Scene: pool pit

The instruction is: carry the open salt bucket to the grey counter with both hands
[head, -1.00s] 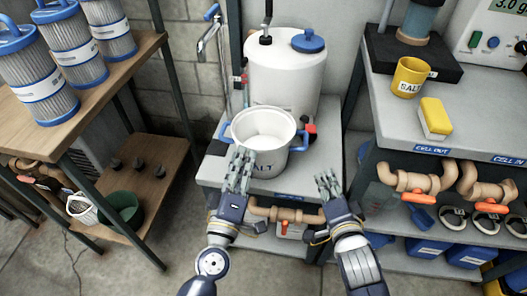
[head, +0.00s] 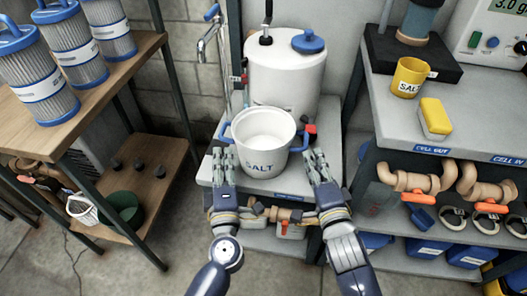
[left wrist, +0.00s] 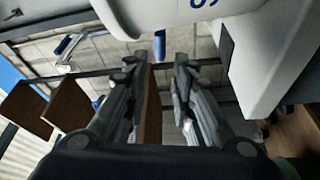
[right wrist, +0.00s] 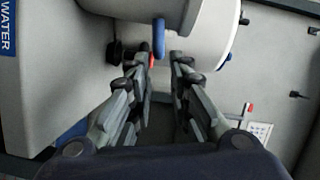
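The open white salt bucket (head: 262,162) stands upright on a low grey stand in the head view, its SALT label facing me. It has a blue handle on its left (head: 225,132) and one on its right (head: 303,141). My left gripper (head: 222,158) is open, below and in front of the left handle. That handle (left wrist: 159,45) shows just beyond the fingertips in the left wrist view. My right gripper (head: 316,162) is open, below the right handle. That handle (right wrist: 158,38) shows beyond its fingertips in the right wrist view. A grey counter (head: 465,125) stands to the right.
A white tank (head: 285,78) with a blue cap stands close behind the bucket. The counter carries a yellow mug (head: 408,77) and a yellow-and-white block (head: 434,118); its front part looks clear. A wooden shelf (head: 85,100) with filter cartridges stands left.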

